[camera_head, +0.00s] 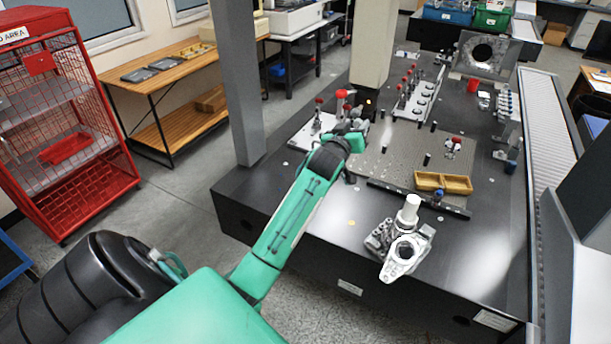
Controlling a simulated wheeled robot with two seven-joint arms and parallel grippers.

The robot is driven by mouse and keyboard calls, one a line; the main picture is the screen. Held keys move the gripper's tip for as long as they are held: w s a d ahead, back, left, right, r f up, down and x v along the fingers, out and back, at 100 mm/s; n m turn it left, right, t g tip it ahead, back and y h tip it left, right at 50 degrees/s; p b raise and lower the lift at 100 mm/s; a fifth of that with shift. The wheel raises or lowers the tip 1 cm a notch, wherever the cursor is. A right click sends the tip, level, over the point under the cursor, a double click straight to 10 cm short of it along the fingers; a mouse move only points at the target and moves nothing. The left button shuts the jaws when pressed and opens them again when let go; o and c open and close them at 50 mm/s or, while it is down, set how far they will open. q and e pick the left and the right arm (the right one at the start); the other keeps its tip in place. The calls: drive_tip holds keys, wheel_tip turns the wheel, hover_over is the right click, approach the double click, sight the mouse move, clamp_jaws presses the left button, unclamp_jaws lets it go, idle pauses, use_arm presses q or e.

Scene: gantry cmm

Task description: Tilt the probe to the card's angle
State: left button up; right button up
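My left arm comes in from the lower left, and its gripper (358,115) is over the far left part of the black granite table (470,245). It is small and partly hidden by the wrist, so I cannot tell whether its fingers are open or shut. A red-topped upright piece (341,97) is close beside the gripper; I cannot tell whether they touch, or whether this is the probe. A white plate (305,134) with a red-knobbed post lies left of the wrist. I cannot make out an angle card. My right gripper is not in view.
A grey metal casting (403,248) with a pale cylinder stands near the table's front. A yellow tray (443,182) sits on the grey plate behind it. A rack of red-topped pieces (418,98) stands farther back. Gantry columns (236,80) rise at the left and back. The right front tabletop is clear.

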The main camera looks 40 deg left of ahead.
use_arm(q)
drive_tip(key=shift+c, duration=0.5)
drive_tip(key=c, duration=0.5)
drive_tip(key=shift+m+p, duration=0.8)
drive_tip(key=shift+m, duration=0.9)
drive_tip(key=shift+c, duration=0.2)
drive_tip(key=shift+m, duration=0.6)
drive_tip(key=shift+p, duration=0.3)
drive_tip(key=m+p, duration=0.1)
drive_tip(key=m, duration=0.2)
drive_tip(key=shift+m, duration=0.8)
drive_tip(key=o, duration=0.6)
